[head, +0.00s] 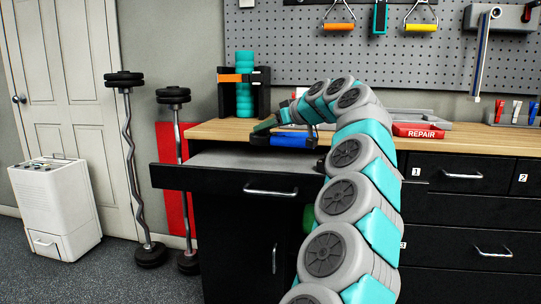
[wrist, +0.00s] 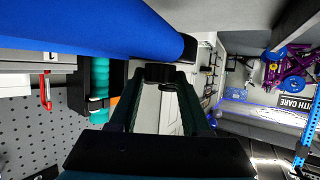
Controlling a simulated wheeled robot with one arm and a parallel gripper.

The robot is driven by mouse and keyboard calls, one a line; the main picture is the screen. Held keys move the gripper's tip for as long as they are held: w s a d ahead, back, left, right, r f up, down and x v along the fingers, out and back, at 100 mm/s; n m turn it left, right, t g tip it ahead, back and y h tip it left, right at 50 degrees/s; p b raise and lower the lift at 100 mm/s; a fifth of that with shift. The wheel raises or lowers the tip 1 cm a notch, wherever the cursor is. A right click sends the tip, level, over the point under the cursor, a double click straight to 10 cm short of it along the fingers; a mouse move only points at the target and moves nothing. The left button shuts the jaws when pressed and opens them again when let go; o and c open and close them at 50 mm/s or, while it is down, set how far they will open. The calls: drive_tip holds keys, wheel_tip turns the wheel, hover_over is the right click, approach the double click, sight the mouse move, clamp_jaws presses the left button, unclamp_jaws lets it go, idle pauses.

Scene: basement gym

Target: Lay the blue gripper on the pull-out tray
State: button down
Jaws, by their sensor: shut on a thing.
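The blue gripper (head: 290,140) is a blue-handled thing with black parts. It shows at the front edge of the workbench, just above the back of the pull-out tray in the head view; whether it touches either is unclear. My gripper (head: 264,126) is shut on it. In the wrist view a long blue handle (wrist: 95,28) runs across the top left, and the fingertips (wrist: 160,74) close on a black part beside it. The pull-out tray (head: 225,160) is slid out below the bench top, with a grey, bare-looking surface and a black front with a metal handle.
The wooden bench top (head: 210,131) carries a black rack with teal rollers (head: 244,88) and a red REPAIR box (head: 420,131). Black drawers (head: 460,208) stand at right. Barbells (head: 128,170) and a white appliance (head: 56,210) stand at left. The tray's left half is clear.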

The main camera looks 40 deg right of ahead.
wheel_tip(320, 180, down, 7)
drive_tip(key=shift+f, duration=0.1)
drive_tip(key=shift+w+d, duration=0.25)
idle(0.3)
drive_tip(key=shift+w, duration=0.1)
drive_tip(key=shift+w+d+p, duration=0.4)
drive_tip(key=shift+w+d, duration=0.6)
drive_tip(key=shift+d, duration=0.3)
drive_tip(key=shift+f, duration=0.6)
drive_tip(key=shift+f, duration=0.15)
drive_tip(key=shift+c, duration=1.8)
unclamp_jaws()
